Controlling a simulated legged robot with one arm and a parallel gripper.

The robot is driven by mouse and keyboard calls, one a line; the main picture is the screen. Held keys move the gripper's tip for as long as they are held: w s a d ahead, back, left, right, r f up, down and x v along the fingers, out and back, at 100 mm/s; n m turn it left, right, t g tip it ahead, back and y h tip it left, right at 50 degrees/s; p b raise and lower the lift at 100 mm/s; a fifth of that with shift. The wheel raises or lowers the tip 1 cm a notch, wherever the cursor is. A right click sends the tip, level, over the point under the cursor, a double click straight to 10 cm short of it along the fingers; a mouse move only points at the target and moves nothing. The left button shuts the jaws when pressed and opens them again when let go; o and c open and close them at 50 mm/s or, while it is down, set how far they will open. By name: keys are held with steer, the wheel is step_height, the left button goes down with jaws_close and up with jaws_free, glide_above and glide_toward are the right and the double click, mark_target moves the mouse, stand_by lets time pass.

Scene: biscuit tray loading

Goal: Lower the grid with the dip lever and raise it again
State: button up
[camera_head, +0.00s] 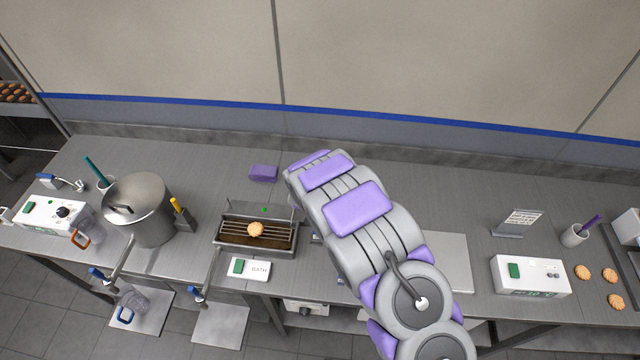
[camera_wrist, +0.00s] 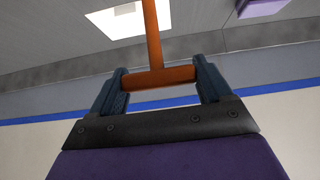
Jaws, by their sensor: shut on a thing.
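The bath (camera_head: 219,243) is a grey metal trough with dark brown contents, left of my arm in the head view. The wire grid (camera_head: 277,237) shows over the brown, with one round biscuit (camera_head: 255,229) on it. I cannot tell its exact height. In the wrist view, the orange dip lever (camera_wrist: 153,38) ends in a T-shaped crossbar. My gripper (camera_wrist: 158,80) is shut on that crossbar, one dark finger at each end. In the head view my arm hides the gripper and the lever.
A white box marked BATH (camera_head: 257,271) sits in front of the trough. A purple block (camera_head: 263,173) lies behind it. A large steel pot (camera_head: 140,205) stands to the left. A white control box (camera_head: 530,275) and several loose biscuits (camera_head: 609,275) are at the right.

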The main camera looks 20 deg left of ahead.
stand_by(0.4)
steer(key=o, duration=1.2)
steer(key=shift+f, duration=0.1)
steer(key=shift+c, duration=0.2)
steer(key=shift+o, duration=1.3)
steer(key=shift+w+a+f, duration=0.15)
steer(key=shift+w+a, duration=0.05)
steer(key=shift+w, duration=0.1)
steer(key=shift+s, duration=0.15)
steer(key=shift+r, duration=0.2)
steer(key=shift+s+d+r, duration=0.2)
steer(key=shift+s+r, duration=0.05)
steer(key=shift+r, duration=0.1)
steer(key=b+v, duration=0.2)
steer(key=v, duration=1.4)
steer(key=shift+a+b, duration=0.3)
steer(key=shift+b, duration=0.1)
steer(key=shift+s, duration=0.1)
